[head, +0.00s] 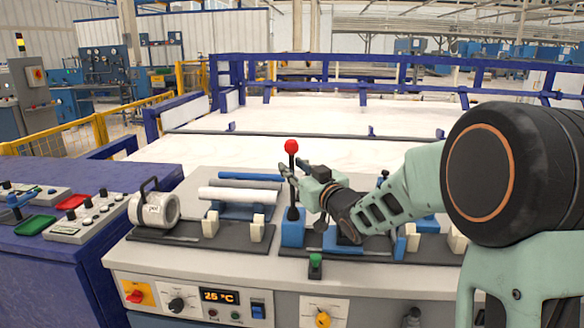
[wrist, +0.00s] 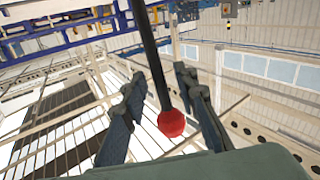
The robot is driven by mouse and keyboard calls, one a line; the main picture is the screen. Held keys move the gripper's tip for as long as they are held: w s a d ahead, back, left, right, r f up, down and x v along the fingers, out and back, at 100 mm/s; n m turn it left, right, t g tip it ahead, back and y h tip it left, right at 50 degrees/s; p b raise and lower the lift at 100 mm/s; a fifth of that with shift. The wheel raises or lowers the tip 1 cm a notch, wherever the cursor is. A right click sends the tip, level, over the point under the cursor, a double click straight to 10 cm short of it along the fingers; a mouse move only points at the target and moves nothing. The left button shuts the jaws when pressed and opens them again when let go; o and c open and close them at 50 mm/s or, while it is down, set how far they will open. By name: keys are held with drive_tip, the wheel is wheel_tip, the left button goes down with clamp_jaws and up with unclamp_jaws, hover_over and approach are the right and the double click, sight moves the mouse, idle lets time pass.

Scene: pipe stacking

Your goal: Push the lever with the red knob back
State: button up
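The lever is a thin black rod with a red knob (head: 291,147) on top, standing nearly upright from a blue base (head: 292,233) on the grey bench. My gripper (head: 288,172) comes from the right, with its fingertips at the rod just below the knob. In the wrist view the red knob (wrist: 171,123) and black rod lie between the two fingers of my gripper (wrist: 160,82). The fingers are apart, with visible gaps on both sides of the rod. Whether either finger touches the rod cannot be told.
White and blue pipes (head: 240,194) lie on a rack left of the lever. A grey cylinder with a handle (head: 154,209) stands farther left. A green button (head: 315,262) is in front of the lever. A blue rail frame (head: 400,62) encloses the white area behind the bench.

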drive_tip(key=shift+w+a, duration=0.3)
drive_tip(key=shift+w, duration=0.15)
clamp_jaws()
